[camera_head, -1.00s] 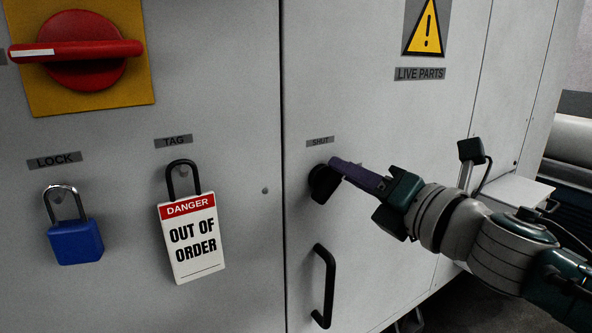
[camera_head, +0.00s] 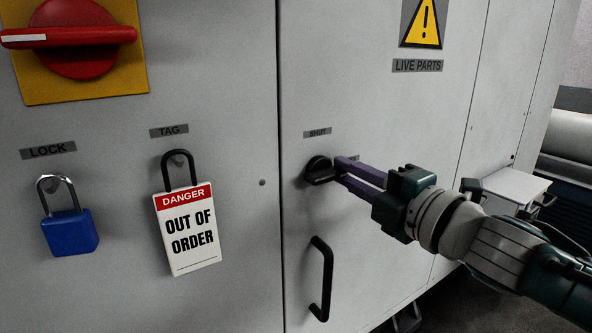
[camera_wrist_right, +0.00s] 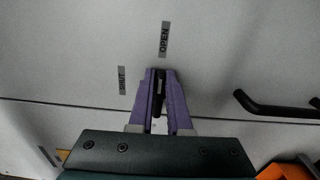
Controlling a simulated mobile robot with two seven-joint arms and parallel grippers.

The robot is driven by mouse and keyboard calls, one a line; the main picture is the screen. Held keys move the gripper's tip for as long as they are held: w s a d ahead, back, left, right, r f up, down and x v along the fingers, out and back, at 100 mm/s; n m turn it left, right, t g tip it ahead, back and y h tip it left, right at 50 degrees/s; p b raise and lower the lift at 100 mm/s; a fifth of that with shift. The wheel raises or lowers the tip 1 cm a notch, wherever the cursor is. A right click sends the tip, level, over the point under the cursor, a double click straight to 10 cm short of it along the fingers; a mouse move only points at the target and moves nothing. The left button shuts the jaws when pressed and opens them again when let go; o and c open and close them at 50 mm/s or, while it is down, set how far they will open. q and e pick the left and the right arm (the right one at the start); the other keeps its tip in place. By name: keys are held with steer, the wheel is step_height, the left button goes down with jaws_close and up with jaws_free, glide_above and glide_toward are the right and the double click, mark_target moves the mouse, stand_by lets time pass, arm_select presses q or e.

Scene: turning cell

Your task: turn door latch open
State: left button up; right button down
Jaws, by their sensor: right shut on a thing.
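The black door latch (camera_head: 317,171) sits on the grey cabinet door below the SHUT label (camera_head: 317,132). My right gripper (camera_head: 338,171) comes from the right, its two purple fingers closed around the latch's grip. In the right wrist view the black latch (camera_wrist_right: 160,88) shows between the fingertips (camera_wrist_right: 159,80), in line with the OPEN label (camera_wrist_right: 165,38); the SHUT label (camera_wrist_right: 122,80) lies to the left. In the head view the grip lies nearly level, and the fingers partly hide the OPEN label. My left gripper is not in view.
A black door handle (camera_head: 323,280) is below the latch. Left of the door seam are a red rotary switch (camera_head: 75,38), a blue padlock (camera_head: 69,232) and a danger tag (camera_head: 187,230).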

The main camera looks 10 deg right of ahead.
stand_by(0.5)
steer(key=c, duration=0.9)
jaws_free()
steer(key=shift+o, duration=0.2)
steer(key=shift+s, duration=0.1)
steer(key=v, duration=0.9)
steer(key=shift+s+b, duration=0.3)
steer(key=shift+s, duration=0.05)
steer(key=shift+d, duration=0.1)
